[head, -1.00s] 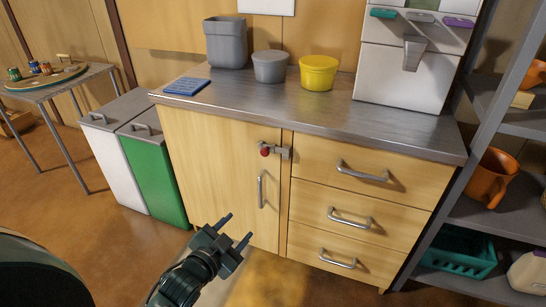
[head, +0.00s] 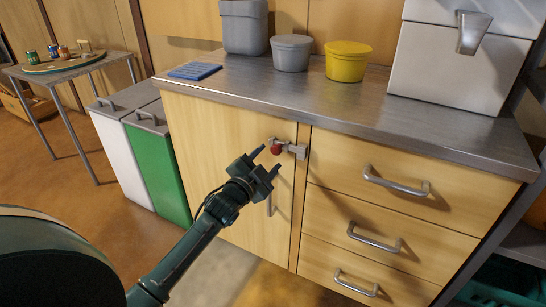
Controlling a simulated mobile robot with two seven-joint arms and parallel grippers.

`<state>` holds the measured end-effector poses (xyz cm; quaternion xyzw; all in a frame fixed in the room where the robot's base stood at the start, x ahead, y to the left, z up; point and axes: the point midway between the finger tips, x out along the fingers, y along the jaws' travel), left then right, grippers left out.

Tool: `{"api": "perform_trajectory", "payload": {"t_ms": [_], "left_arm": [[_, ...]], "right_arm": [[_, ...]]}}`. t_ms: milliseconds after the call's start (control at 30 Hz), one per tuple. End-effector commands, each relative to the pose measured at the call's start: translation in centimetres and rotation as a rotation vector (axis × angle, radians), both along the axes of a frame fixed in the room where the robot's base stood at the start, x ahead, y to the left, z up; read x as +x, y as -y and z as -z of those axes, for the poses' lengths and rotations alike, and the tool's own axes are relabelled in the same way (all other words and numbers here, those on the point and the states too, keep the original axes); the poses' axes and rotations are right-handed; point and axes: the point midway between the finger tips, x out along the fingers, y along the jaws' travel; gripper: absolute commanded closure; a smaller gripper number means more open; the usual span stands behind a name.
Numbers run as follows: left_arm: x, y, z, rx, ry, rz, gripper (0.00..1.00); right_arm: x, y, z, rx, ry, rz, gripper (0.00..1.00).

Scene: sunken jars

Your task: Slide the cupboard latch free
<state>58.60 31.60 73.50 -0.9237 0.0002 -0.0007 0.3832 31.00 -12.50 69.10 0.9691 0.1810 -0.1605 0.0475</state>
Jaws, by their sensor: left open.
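The cupboard latch (head: 291,150) is a small grey metal bar with a red knob (head: 276,149), mounted near the top right edge of the cupboard door (head: 222,150). The bar reaches across the seam toward the drawer side. The door is shut, and its vertical handle (head: 271,200) is partly behind my gripper. My left gripper (head: 267,160) is open and empty, with its fingertips just left of and below the red knob. I cannot tell whether a fingertip touches the knob. My right gripper is not in view.
The metal counter (head: 330,108) overhangs the latch. On it stand a tall grey bin (head: 245,28), a grey tub (head: 291,53), a yellow tub (head: 347,62) and a blue pad (head: 195,71). Drawer handles (head: 396,182) stick out at right. White and green bins (head: 158,165) stand left.

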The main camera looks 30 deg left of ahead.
Motion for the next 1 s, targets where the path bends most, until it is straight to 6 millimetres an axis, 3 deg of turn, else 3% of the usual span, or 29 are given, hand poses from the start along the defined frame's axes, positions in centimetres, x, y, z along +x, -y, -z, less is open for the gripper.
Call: {"api": "perform_trajectory", "payload": {"t_ms": [233, 633, 1000], "left_arm": [[3.2, 0.0, 0.1, -0.001, 0.0, 0.001, 0.5], [3.8, 0.0, 0.0, -0.001, -0.001, 0.001, 0.51], [3.8, 0.1, 0.0, -0.001, -0.002, 0.001, 0.81]], "right_arm": [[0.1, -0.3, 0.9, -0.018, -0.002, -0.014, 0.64], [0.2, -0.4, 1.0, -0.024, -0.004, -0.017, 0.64], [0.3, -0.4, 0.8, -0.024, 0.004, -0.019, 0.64]]}}
